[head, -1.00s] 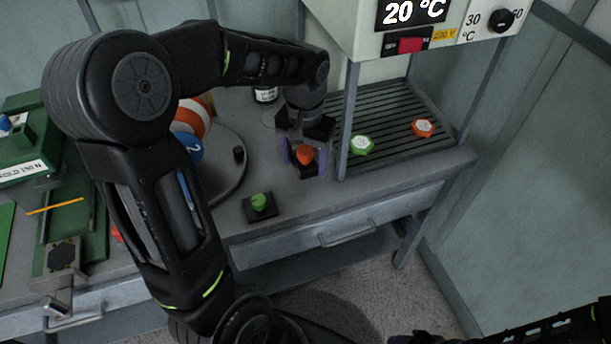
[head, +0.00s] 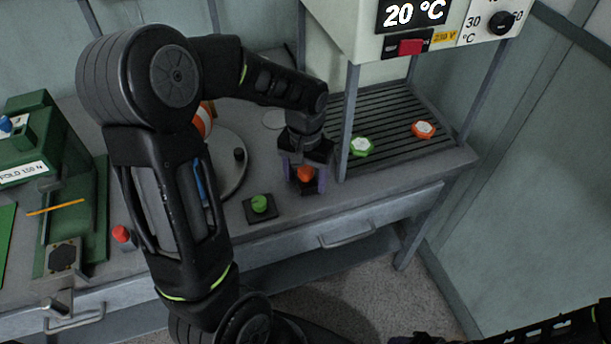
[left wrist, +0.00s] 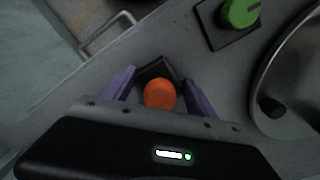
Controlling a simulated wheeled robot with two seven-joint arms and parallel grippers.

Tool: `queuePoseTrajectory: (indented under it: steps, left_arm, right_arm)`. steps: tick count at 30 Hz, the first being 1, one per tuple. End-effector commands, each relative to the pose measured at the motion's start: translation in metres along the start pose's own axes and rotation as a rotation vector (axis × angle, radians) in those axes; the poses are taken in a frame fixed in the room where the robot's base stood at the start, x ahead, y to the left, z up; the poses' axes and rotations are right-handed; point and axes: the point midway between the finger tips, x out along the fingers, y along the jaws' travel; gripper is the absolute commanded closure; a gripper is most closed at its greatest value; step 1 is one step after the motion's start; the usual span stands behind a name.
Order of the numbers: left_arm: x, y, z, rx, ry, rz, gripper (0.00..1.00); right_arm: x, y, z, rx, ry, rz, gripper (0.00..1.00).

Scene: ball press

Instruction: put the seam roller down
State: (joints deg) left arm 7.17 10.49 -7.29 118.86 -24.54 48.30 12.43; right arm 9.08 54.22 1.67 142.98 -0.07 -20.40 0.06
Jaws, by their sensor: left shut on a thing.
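The seam roller, as far as I can tell, is the piece with the rounded orange top (head: 306,173), near the front edge of the bench at its right part. It also shows in the left wrist view (left wrist: 160,93), with a dark part behind it. My left gripper (head: 305,176) has its purple fingers on either side of it and is shut on it. In the left wrist view the fingers (left wrist: 158,86) flank the orange top. Its underside is hidden, so I cannot tell whether it touches the bench (head: 290,224). My right gripper is not clearly in view.
A green knob on a dark square pad (head: 259,204) is close to the left. A round plate (head: 232,178) lies behind it. A slatted rack (head: 392,125) with green (head: 360,147) and orange-red (head: 424,129) pieces stands right, beside an upright post (head: 349,120).

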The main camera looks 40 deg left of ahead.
Motion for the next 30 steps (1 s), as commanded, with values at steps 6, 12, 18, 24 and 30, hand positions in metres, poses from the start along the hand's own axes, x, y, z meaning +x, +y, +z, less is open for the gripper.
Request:
queuePoseTrajectory:
  steps: [6,12,18,24,30]
  left_arm:
    - [0.003,0.000,0.000,0.000,0.000,0.000,0.31]
    - [0.003,0.000,0.000,0.000,0.000,0.000,0.15]
    - [0.003,0.000,0.000,0.000,0.000,0.000,0.12]
    - [-0.003,0.000,0.000,0.000,0.001,0.000,0.12]
    - [-0.027,0.000,-0.001,-0.001,0.005,0.000,0.12]
  right_arm:
    - [0.003,0.001,0.000,0.000,0.000,0.000,0.45]
    - [0.002,0.001,0.000,0.000,0.000,0.000,0.45]
    - [0.002,0.001,0.000,0.000,0.000,0.000,0.45]
    - [-0.002,-0.001,0.000,0.000,0.000,0.000,0.45]
    - [0.000,0.000,0.000,0.000,0.000,0.000,0.45]
